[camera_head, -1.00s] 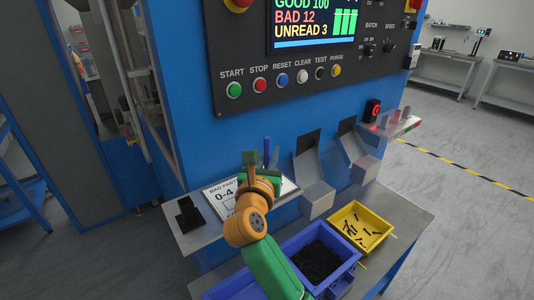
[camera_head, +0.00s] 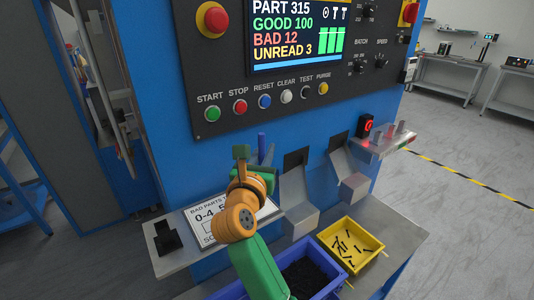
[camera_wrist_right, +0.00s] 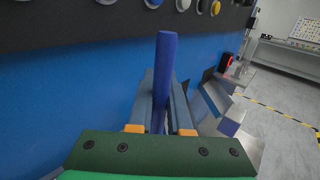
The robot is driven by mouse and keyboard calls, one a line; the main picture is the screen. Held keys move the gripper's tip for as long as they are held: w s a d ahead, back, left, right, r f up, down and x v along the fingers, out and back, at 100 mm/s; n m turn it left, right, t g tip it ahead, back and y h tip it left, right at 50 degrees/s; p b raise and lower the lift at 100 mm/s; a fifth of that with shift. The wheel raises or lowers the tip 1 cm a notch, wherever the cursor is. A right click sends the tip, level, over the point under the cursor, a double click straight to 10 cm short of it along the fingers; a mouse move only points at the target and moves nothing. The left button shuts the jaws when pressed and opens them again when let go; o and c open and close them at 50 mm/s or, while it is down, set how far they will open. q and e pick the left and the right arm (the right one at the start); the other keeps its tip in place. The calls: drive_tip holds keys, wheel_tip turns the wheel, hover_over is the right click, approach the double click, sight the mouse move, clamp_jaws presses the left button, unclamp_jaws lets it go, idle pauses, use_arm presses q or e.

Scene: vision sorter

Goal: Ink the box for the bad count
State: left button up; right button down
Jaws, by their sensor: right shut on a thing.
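The screen (camera_head: 300,35) on the blue machine reads GOOD 100, BAD 12 and UNREAD 3. A white card (camera_head: 207,232) headed BAD PARTS lies on the shelf below. "0-4" and the start of a "5" show on it; my right arm hides the rest. My right gripper (camera_head: 264,162) is above the card's far right side. It is shut on an upright blue pen, which rises between its fingers in the right wrist view (camera_wrist_right: 164,70). The pen's lower end is hidden. My left gripper is out of view.
A black holder (camera_head: 166,236) stands left of the card. Metal chutes (camera_head: 299,205) stand right of it. A blue bin (camera_head: 318,265) of dark parts and a yellow bin (camera_head: 350,246) are in front. A row of buttons (camera_head: 265,100) is on the panel above.

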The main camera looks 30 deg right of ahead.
wheel_tip(320, 180, up, 3)
drive_tip(key=shift+d+f+p, duration=0.1)
drive_tip(key=shift+p, duration=0.8)
